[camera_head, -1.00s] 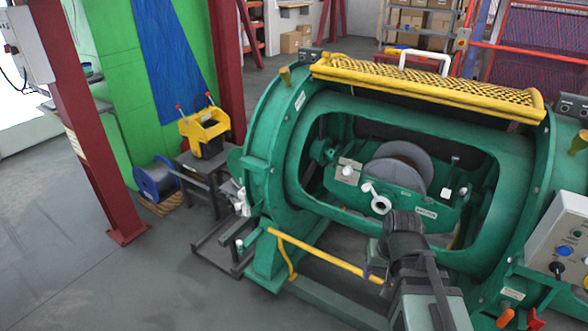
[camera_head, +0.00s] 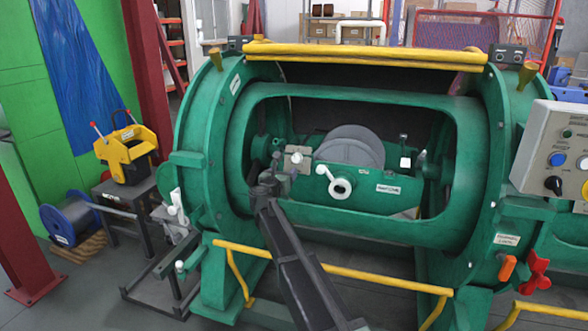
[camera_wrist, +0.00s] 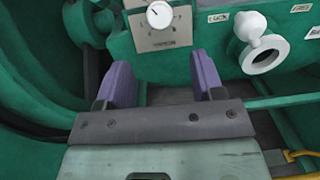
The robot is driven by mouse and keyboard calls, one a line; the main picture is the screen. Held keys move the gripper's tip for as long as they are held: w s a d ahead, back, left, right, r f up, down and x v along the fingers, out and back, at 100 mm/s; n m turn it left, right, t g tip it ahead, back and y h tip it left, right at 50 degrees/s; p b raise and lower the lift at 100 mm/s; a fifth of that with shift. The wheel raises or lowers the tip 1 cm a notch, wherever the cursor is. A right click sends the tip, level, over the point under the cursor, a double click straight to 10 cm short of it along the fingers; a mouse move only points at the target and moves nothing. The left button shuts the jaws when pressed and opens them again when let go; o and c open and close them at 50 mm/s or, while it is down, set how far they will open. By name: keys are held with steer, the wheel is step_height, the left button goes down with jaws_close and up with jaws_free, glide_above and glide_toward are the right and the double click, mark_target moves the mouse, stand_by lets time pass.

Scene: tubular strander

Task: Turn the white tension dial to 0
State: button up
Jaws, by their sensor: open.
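The white tension dial (camera_wrist: 159,14) is round with a dark pointer mark and sits on a grey metal plate (camera_wrist: 165,38) with a printed scale, at the top of the wrist view. It also shows small in the head view (camera_head: 296,158), on the green cradle inside the strander's opening. My gripper (camera_wrist: 162,82) is open and empty. Its two purple fingers stand apart below the plate in the wrist view, with the dial above the gap between them and not touched. In the head view my gripper (camera_head: 273,176) is just left of the dial; its fingertips are hard to make out.
A white ring with a ball-ended handle (camera_wrist: 262,52) sits right of the dial, also in the head view (camera_head: 340,188). A grey spool (camera_head: 350,147) stands behind. The green drum frame (camera_head: 360,232) surrounds the opening. A raised yellow guard (camera_head: 365,52) is above, a yellow rail (camera_head: 335,270) below.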

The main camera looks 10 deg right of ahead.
mark_target(296, 159)
steer(key=x, duration=1)
steer(key=shift+w+d, duration=0.15)
steer(key=shift+w, duration=0.25)
steer(key=c, duration=0.9)
